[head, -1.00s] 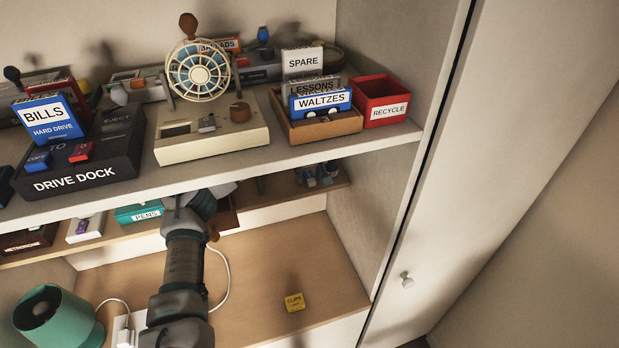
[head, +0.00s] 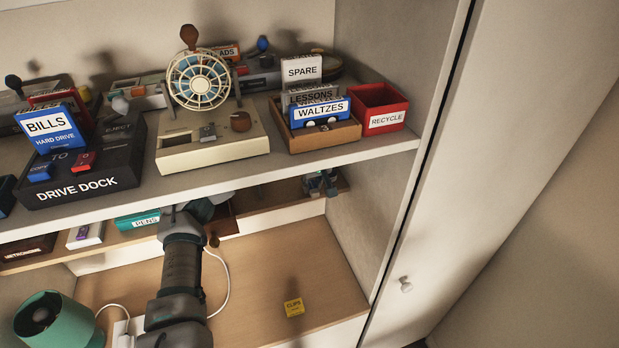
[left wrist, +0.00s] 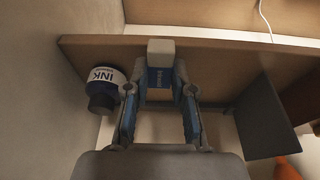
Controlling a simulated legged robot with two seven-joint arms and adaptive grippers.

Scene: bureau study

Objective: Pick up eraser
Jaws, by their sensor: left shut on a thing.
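The eraser (left wrist: 160,68) is a small block with a white end and a blue sleeve with lettering. In the left wrist view it stands between the two fingers of my left gripper (left wrist: 161,86), which is shut on it. It is at the edge of a wooden shelf board; whether it touches the board I cannot tell. In the head view my left arm reaches under the upper shelf, which hides most of the hand. Grey-blue finger parts of my left gripper (head: 320,184) seem to show below the shelf edge. The eraser cannot be made out there. My right gripper is not in view.
An ink bottle (left wrist: 103,88) stands close beside the left gripper, near the side wall. The upper shelf (head: 250,180) hangs over the arm. Below, the desktop has a yellow clips box (head: 294,307), a green lamp (head: 55,322), a white cable (head: 226,285) and much free room.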

